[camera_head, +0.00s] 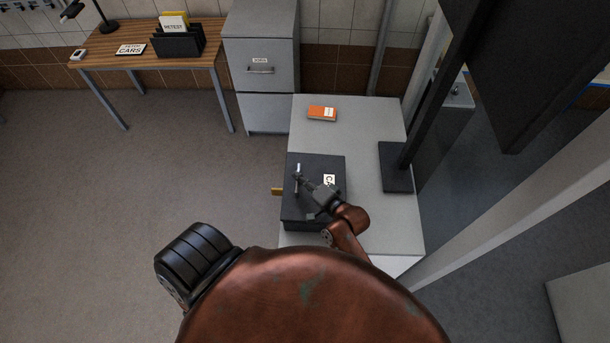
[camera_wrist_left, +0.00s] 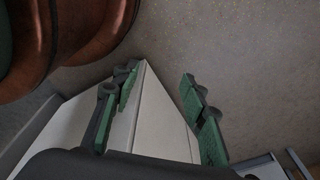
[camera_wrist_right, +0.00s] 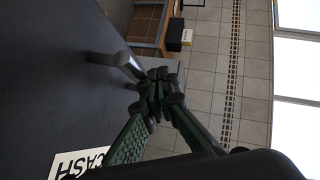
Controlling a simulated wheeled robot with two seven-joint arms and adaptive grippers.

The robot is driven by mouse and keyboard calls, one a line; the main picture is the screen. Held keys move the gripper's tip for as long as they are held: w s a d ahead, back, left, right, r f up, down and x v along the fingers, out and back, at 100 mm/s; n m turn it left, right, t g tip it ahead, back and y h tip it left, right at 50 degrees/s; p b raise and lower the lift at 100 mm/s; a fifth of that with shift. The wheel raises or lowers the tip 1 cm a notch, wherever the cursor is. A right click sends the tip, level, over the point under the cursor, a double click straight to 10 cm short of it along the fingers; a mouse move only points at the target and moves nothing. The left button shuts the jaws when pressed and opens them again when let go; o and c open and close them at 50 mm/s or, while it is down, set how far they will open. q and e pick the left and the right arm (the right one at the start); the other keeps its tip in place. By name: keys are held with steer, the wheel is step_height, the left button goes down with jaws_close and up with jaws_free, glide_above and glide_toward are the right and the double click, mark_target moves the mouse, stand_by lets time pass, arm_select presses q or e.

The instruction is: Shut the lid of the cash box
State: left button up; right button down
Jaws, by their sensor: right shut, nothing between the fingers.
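The cash box (camera_head: 298,213) is a dark grey box on the light grey table. Its lid (camera_head: 330,163) looks down and roughly flat in the head view; I cannot tell whether a thin gap remains. The lid bears a white label (camera_head: 329,180), which reads CASH in the right wrist view (camera_wrist_right: 80,165), and a pale-ended bar handle (camera_head: 298,170). My right gripper (camera_head: 308,190) is shut and empty over the lid, close to the handle (camera_wrist_right: 122,60); contact is unclear. My left gripper (camera_wrist_left: 158,78) is open and empty, outside the head view.
An orange block (camera_head: 321,113) lies at the table's (camera_head: 362,125) far end. A dark stand base (camera_head: 396,167) with a post stands right of the box. A brass-coloured piece (camera_head: 277,191) sticks out at the box's left. A filing cabinet (camera_head: 262,60) stands behind the table.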

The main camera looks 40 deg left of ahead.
arm_select(q)
steer(key=shift+s+f, duration=0.15)
steer(key=shift+s, duration=1)
steer(key=shift+w, duration=0.1)
